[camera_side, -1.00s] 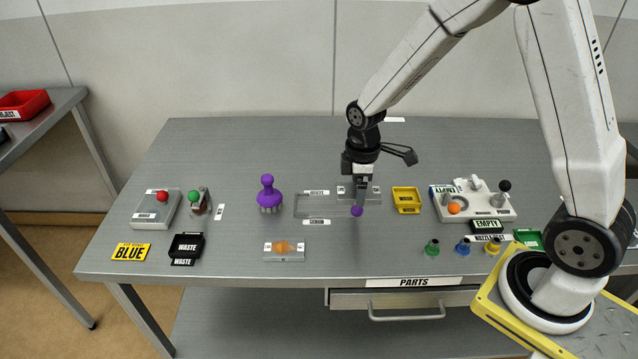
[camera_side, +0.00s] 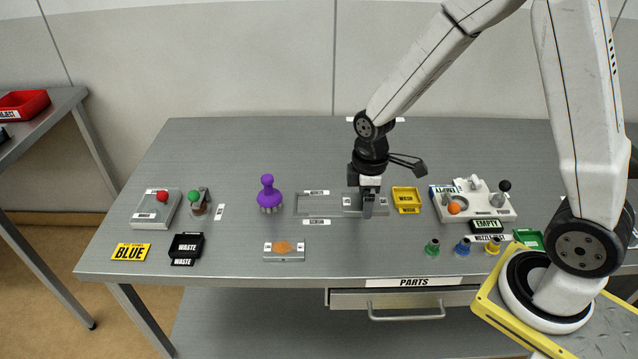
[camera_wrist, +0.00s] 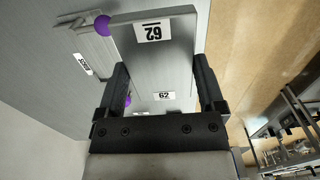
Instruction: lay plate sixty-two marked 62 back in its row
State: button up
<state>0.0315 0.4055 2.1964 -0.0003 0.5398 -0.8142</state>
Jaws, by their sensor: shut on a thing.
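My gripper (camera_side: 368,212) is shut on plate sixty-two (camera_wrist: 150,62), a flat grey plate. In the wrist view the plate lies between both fingers, and two white labels reading 62 show. In the side view the plate (camera_side: 351,206) is at the right part of the long, shallow grey row (camera_side: 320,212). The row's frame also shows in the wrist view (camera_wrist: 95,45), partly behind the plate. I cannot tell whether the plate touches the row. Two purple bits (camera_wrist: 102,25) show at the plate's edge in the wrist view.
A yellow tray (camera_side: 406,199) stands close right of my gripper, with a white fixture (camera_side: 478,204) beyond. A purple knobbed tool (camera_side: 268,193) stands left of the row. An orange piece (camera_side: 283,246) sits on a small grey block in front. The bench behind is clear.

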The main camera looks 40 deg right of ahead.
jog(key=s+a, duration=0.3)
jog(key=s, duration=0.7)
jog(key=shift+s+a+f, duration=0.15)
jog(key=shift+s+a, duration=0.2)
send_over(336, 251)
jog(key=s, duration=0.1)
jog(key=f, duration=0.8)
jog(key=shift+s+f, duration=0.2)
jog(key=shift+w+f, duration=0.45)
jog(key=shift+w+f, duration=0.1)
jog(key=shift+w+f, duration=0.1)
jog(key=shift+f, duration=0.1)
jog(key=shift+w+f, duration=0.1)
jog(key=shift+f, duration=1.45)
jog(key=shift+f, duration=0.15)
